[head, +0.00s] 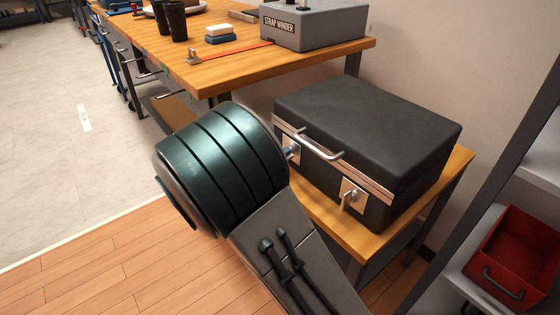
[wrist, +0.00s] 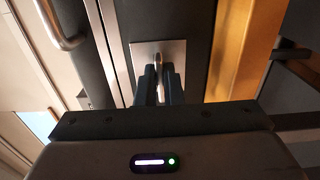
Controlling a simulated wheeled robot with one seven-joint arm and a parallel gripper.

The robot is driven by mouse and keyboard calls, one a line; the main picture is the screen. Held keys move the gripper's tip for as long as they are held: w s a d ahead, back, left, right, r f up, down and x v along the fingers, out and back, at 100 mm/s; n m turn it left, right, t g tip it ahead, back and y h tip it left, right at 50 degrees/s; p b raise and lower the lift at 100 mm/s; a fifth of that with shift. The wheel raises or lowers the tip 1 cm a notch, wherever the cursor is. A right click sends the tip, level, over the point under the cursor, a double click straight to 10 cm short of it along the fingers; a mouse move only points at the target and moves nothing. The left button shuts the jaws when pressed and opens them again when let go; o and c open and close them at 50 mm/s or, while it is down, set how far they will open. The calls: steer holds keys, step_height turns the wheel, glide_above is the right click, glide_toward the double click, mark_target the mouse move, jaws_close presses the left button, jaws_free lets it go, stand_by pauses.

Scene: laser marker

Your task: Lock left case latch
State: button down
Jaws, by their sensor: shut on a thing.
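The black case (head: 370,130) is closed on a small wooden table, with a silver handle (head: 310,142) on its front. The left case latch (head: 293,148) is partly hidden behind my arm in the head view. In the wrist view, its square silver plate (wrist: 172,47) carries a small silver lever (wrist: 159,65). My gripper (wrist: 162,72) is at this latch, its two dark fingers close together on either side of the lever and shut on it. The lever's lower part is hidden between the fingers. The right latch (head: 353,195) is in clear view.
The case's wooden table (head: 456,172) has a narrow bare edge around the case. A workbench (head: 225,70) stands behind with a strap winder (head: 312,25), dark cups and a small block. A shelf at the right holds a red bin (head: 515,255).

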stand_by(0.4)
steer(key=c, duration=1.6)
jaws_free()
steer(key=shift+o, duration=0.2)
steer(key=p+v, duration=0.3)
steer(key=v, duration=1)
steer(key=shift+s+a, duration=0.25)
steer(key=shift+a, duration=0.1)
